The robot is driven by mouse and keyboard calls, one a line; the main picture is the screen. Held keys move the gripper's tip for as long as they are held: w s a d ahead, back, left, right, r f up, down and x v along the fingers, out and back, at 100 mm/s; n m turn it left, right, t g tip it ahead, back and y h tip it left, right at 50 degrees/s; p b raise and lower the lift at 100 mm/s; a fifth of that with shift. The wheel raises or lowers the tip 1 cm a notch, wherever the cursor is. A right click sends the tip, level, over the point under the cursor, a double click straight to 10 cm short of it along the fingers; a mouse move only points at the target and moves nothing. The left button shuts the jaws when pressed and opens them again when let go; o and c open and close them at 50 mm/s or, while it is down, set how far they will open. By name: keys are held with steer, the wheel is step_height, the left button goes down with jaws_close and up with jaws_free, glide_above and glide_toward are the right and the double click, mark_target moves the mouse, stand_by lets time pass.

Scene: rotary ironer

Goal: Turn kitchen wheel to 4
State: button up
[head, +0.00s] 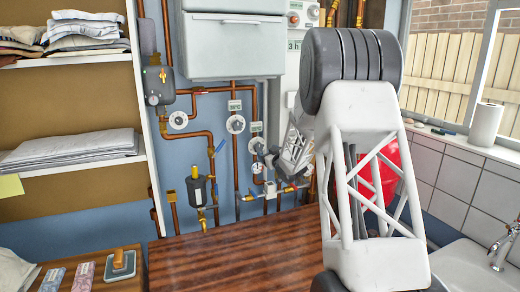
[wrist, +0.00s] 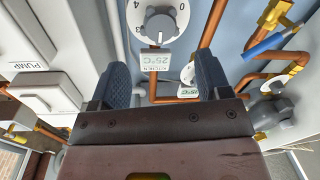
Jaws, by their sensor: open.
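The kitchen wheel (wrist: 160,22) is a white dial with a grey knob, at the top middle of the wrist view. It appears upside down, with 0, 4 and 3 readable on its rim and its upper part cut off. I cannot tell which number the knob points to. Its label (wrist: 155,61) reads KITCHEN 25°C. In the head view the wheel (head: 256,145) is partly hidden near my gripper. My gripper (wrist: 163,84) is open and empty, its two dark ribbed fingers apart, with the dial visible beyond them.
Another white dial (head: 235,124) sits up and left, with copper pipes (head: 190,136) around it. A blue-handled valve (wrist: 275,42) and a PUMP box (wrist: 45,95) flank the wheel. A wooden top (head: 225,255) is clear below; shelves of linen (head: 85,148) stand left.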

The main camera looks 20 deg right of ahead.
mark_target(260, 147)
steer(key=shift+w, duration=0.2)
steer(key=shift+w+a, duration=0.2)
steer(key=shift+w, duration=1.65)
steer(key=shift+w+a, duration=0.15)
steer(key=shift+w, duration=1.7)
steer(key=c, duration=0.9)
